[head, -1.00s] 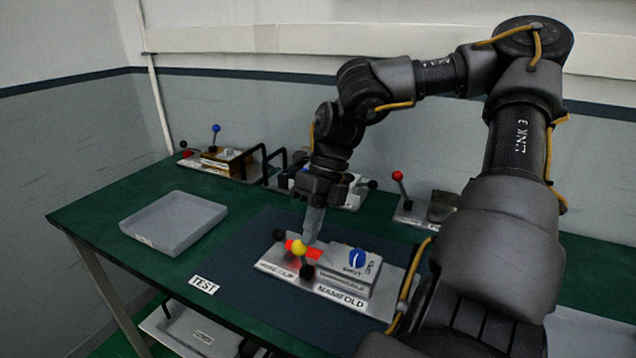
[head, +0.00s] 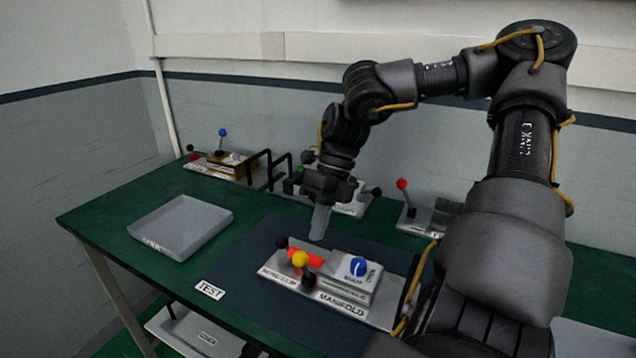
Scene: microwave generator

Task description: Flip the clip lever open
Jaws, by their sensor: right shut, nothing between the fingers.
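The manifold fixture (head: 342,306) sits on the dark mat. At its left end is a red clip part (head: 312,258), which may be the clip lever, with a yellow ball (head: 299,259) and black knobs beside it. A blue round dial (head: 358,267) is on the grey block to the right. My right gripper (head: 318,235) points down just above and behind the red part, shut and empty, apparently apart from it. Whether the lever is open is too small to tell. My left gripper is not in view.
An empty grey tray (head: 181,226) stands on the green table at the left. Fixtures with a blue-ball lever (head: 222,133) and a red-ball lever (head: 402,184) stand at the back. A TEST label (head: 209,290) lies at the mat's front left. The mat left of the manifold is clear.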

